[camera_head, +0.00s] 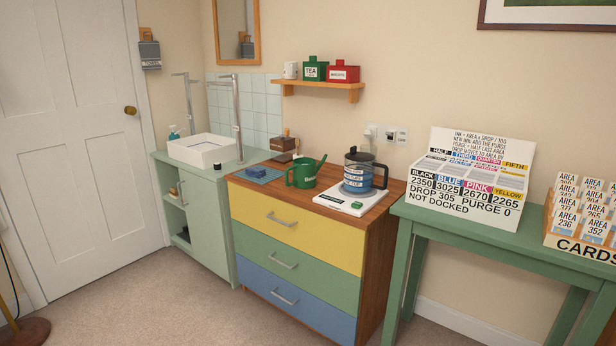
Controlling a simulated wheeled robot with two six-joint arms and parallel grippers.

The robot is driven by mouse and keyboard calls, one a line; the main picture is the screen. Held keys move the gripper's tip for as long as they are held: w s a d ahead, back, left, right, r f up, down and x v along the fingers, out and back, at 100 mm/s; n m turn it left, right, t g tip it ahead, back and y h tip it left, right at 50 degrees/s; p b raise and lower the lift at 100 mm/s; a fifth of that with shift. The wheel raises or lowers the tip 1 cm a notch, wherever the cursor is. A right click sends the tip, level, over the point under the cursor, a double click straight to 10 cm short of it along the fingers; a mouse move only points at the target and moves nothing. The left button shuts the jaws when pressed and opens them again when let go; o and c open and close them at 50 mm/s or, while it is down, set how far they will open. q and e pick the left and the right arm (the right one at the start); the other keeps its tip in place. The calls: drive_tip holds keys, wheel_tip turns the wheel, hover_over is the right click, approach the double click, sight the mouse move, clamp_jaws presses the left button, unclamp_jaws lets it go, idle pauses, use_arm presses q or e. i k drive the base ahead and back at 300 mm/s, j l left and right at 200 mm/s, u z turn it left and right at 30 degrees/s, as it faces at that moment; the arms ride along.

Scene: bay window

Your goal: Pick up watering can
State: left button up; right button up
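A green watering can (304,174) with a pale label stands upright on the wooden top of a chest of drawers (291,195). Its spout points up to the right and its handle is on the left. Neither of my grippers shows in the head view.
A kettle-like jug (357,180) on a white scale (344,204) stands right of the can; a blue item (257,171) lies left. A shelf (320,86) hangs above. A green table (475,231) with a sign board (474,170) is at right. Carpet (190,305) in front is clear.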

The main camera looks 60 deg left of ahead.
sight(305, 169)
drive_tip(key=u, duration=2.2)
